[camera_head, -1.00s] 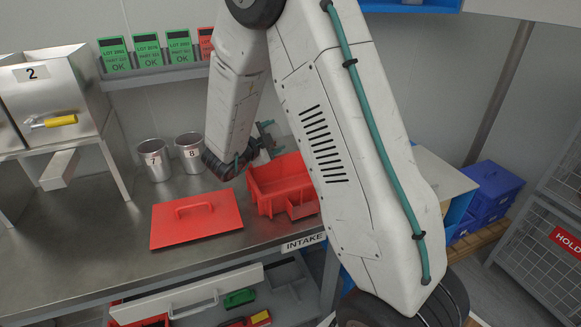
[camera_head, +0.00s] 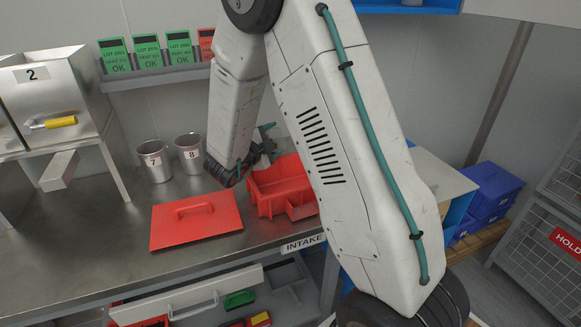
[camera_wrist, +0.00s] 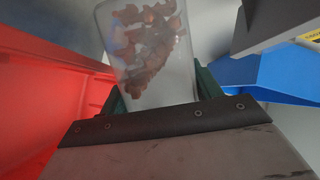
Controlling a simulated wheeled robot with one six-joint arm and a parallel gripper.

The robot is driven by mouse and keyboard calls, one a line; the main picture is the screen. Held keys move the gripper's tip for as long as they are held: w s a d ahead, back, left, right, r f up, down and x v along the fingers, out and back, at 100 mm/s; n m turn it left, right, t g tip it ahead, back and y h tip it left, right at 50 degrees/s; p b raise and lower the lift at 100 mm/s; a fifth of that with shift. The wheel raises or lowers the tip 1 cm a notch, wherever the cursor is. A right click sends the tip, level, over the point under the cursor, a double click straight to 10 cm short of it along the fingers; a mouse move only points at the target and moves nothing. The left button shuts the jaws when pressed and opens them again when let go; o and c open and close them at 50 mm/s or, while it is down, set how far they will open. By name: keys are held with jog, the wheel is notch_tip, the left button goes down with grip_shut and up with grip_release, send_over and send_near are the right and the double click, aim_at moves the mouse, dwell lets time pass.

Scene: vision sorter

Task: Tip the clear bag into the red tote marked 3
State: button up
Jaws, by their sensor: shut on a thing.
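The red tote (camera_head: 262,200) stands open on the steel bench, partly hidden behind my arm; no number 3 is readable on it. Its red wall fills the left of the wrist view (camera_wrist: 40,95). My gripper (camera_head: 270,143) is at the tote's back left, over or beside its rim. In the wrist view, my gripper's green fingers (camera_wrist: 160,88) are shut on the clear bag (camera_wrist: 178,88). Brown, copper-coloured pieces show in the bag's upper part. The bag is hard to make out in the head view. I see no pieces falling.
A red lid with a handle (camera_head: 195,222) lies left of the tote. A steel hopper marked 2 (camera_head: 50,98) is at the left. A blue bin (camera_wrist: 275,75) shows right of the bag.

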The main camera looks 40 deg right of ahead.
aim_at(283, 140)
jog(key=shift+s+r+m, duration=0.15)
jog(key=shift+r+m, duration=0.15)
jog(key=shift+m, duration=0.3)
dwell(0.3)
jog(key=shift+s+d+f+m+t+h+b, duration=0.15)
jog(key=shift+s+f+m+b, duration=0.1)
jog(key=shift+s+m, duration=0.25)
jog(key=shift+s+f+m+t+h+b, duration=0.1)
jog(key=shift+s+f+m+t+h, duration=0.15)
jog(key=shift+s, duration=0.3)
jog(key=shift+s+r+m+h+b, duration=0.2)
jog(key=shift+s+r+m, duration=0.1)
jog(key=shift+m, duration=0.55)
jog(key=shift+s+r+m+h+b, duration=0.15)
jog(key=shift+s+r+m+h, duration=0.1)
jog(key=shift+m, duration=0.55)
dwell(0.9)
jog(key=shift+s+d+r+m+h+b, duration=0.15)
jog(key=shift+s+m, duration=0.1)
jog(key=shift+m, duration=0.35)
jog(key=shift+s+a+r+m+h+b, duration=0.15)
jog(key=shift+s+m, duration=0.1)
jog(key=shift+m, duration=0.35)
jog(key=shift+s+d+m+h+b, duration=0.15)
jog(key=shift+s+m, duration=0.1)
jog(key=shift+m, duration=0.35)
dwell(1.0)
